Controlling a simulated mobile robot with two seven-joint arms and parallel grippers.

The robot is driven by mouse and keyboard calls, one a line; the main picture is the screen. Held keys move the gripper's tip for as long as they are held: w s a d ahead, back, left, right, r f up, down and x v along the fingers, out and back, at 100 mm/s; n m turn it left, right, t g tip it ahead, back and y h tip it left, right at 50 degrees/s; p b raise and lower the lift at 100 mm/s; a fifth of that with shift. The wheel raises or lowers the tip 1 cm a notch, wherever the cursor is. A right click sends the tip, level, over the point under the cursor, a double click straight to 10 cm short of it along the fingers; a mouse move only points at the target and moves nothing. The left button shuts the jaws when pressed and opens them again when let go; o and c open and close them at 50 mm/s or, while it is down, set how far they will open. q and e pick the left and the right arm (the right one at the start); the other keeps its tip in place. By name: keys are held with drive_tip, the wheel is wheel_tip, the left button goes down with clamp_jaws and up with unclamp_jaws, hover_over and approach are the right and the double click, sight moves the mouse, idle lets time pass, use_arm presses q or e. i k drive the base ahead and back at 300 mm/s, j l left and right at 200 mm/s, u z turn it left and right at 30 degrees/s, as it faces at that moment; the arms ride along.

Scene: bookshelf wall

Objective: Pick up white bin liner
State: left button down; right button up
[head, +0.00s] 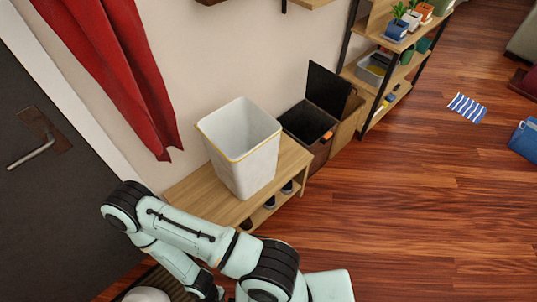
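A white, square, open-topped bin (243,165) with a thin yellowish rim stands upright on a low wooden bench (190,190). It tapers towards its base. Its inside looks white and empty, and I cannot tell a separate liner from the bin itself. Pale green links of my own arm cross the bottom of the view, below and in front of the bench, apart from the bin. Neither gripper's fingers show in this view.
Shoes (270,201) sit under the bench. A dark open-lidded box (309,125) stands behind the bin. A red curtain (115,65) hangs at left beside a dark door (45,190). A shelf (385,75) holds plants and boxes. A striped cloth (467,108) lies on open wooden floor.

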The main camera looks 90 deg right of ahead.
sight(241, 140)
drive_tip(key=z, duration=2.95)
